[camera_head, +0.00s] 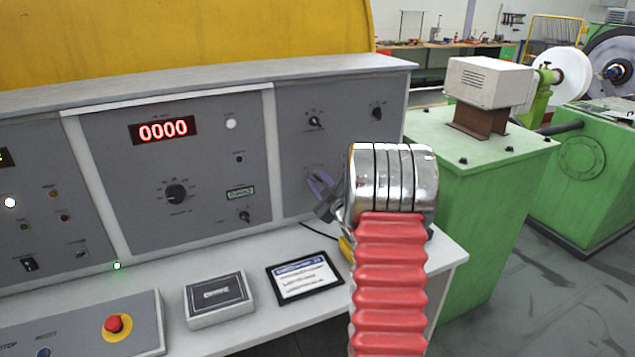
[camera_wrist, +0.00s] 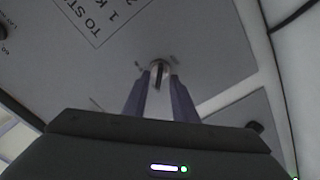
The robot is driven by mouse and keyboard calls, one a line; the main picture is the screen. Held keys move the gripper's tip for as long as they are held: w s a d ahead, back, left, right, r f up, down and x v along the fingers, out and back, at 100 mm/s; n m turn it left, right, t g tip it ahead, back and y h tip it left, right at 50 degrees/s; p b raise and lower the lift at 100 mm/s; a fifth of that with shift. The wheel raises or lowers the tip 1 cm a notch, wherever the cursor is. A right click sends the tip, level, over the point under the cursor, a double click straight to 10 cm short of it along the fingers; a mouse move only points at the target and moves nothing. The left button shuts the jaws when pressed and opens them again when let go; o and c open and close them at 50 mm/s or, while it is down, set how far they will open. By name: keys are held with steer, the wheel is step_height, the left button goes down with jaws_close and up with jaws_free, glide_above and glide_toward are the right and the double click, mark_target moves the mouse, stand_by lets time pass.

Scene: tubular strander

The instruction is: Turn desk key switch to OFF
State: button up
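The desk key switch (camera_wrist: 158,70) shows in the wrist view as a small round metal piece with a dark upright key or slot. Faint position marks lie around it on the grey panel. My gripper (camera_wrist: 159,80) has its two purple fingers apart, pointing at the switch, with the tips just below it in the picture. I cannot tell whether they touch it. In the head view my gripper (camera_head: 318,181) is close to the right-hand panel (camera_head: 300,150), and the switch is not clearly visible there. The switch's current position is unreadable.
Two dark knobs, one on the left (camera_head: 315,121) and one on the right (camera_head: 377,113), sit above my gripper. A red emergency button (camera_head: 113,325), a grey box (camera_head: 217,298) and a dark-framed card (camera_head: 304,277) lie on the desk below. Green machinery (camera_head: 480,190) stands to the right.

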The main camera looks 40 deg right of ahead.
steer(key=shift+s, duration=0.15)
steer(key=v, duration=1.3)
steer(key=shift+s+a, duration=0.15)
steer(key=shift+s, duration=0.1)
steer(key=a+r+m+g, duration=0.2)
steer(key=a+r+g, duration=0.1)
steer(key=a, duration=0.6)
steer(key=a+r+m+g, duration=0.2)
steer(key=a+r+g, duration=0.15)
steer(key=a, duration=0.55)
steer(key=s+a+f+m+g+y, duration=0.1)
steer(key=s+a+g+y, duration=0.4)
steer(key=s+a, duration=1.6)
steer(key=shift+s+a+f+m, duration=0.2)
steer(key=shift+s+a+m, duration=0.15)
steer(key=shift+a+m, duration=0.15)
